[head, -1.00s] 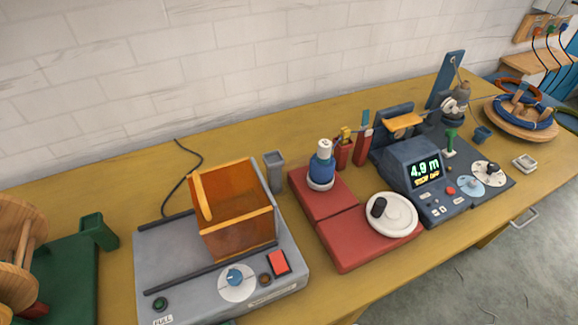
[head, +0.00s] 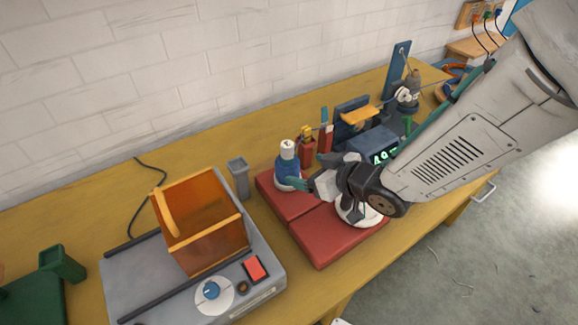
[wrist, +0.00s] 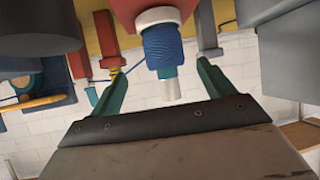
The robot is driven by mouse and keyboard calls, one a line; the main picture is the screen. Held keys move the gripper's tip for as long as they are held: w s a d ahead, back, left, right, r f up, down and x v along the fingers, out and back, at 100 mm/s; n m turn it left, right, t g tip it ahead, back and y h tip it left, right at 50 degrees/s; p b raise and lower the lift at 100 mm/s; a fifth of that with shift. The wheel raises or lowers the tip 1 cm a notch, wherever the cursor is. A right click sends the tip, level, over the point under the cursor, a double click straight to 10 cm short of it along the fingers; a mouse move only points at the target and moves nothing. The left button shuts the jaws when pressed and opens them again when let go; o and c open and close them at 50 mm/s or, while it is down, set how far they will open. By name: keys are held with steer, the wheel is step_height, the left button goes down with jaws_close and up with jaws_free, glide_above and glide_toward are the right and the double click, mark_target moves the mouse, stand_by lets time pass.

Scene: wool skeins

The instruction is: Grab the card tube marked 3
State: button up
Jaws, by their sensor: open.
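A white card tube (head: 287,148) wound with blue wool stands upright on the back red pad (head: 265,190). No number is readable on it. In the wrist view the tube's white end (wrist: 169,90) points down the picture, with the blue wool (wrist: 163,48) above it. My gripper (head: 303,177) is open, just right of the tube in the head view. In the wrist view its two green fingers (wrist: 160,72) lie either side of the tube with gaps. The tube appears between or just beyond the fingertips; the exact depth is unclear.
A grey machine with an orange box (head: 200,222) stands to the left. A grey holder (head: 239,178) is close left of the tube, red holders (head: 306,150) behind it.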

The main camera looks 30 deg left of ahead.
mark_target(287, 166)
steer(key=x, duration=0.8)
steer(key=shift+s+a, duration=0.2)
steer(key=shift+s, duration=0.1)
steer(key=c, duration=1)
